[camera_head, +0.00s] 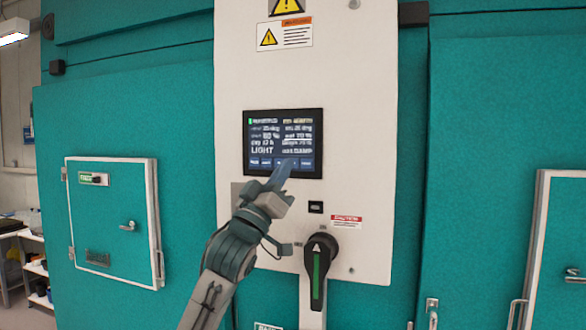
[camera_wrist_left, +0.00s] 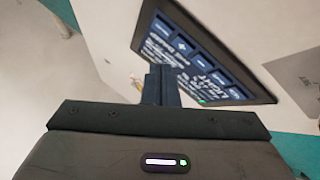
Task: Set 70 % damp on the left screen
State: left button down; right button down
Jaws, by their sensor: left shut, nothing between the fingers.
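A dark touch screen (camera_head: 262,130) is set in the white panel between two teal chambers. It shows two columns of text; "LIGHT" stands large at lower left and what looks like "DAMP" at lower right. A row of blue buttons runs along its bottom edge. The rest of the text is too small to read surely. My left gripper (camera_head: 287,164) is shut and empty, its tips over the lower button row. The left wrist view also shows the screen (camera_wrist_left: 190,62) and the shut fingers (camera_wrist_left: 161,82) at its edge. I cannot tell whether they touch it. My right gripper is not in view.
Below the screen are a small black socket (camera_head: 316,207), a red-headed label (camera_head: 346,221) and a black rotary switch (camera_head: 320,258) with a green stripe. A chamber door (camera_head: 112,240) is shut at left. Another door (camera_head: 562,250) stands at the right edge.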

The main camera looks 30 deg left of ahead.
pick_arm(q)
jog(key=s, duration=0.1)
jog(key=s+b, duration=0.1)
jog(key=s, duration=0.1)
jog(key=shift+s+d, duration=0.25)
jog(key=shift+d, duration=0.15)
jog(key=shift+f, duration=0.1)
dwell(0.4)
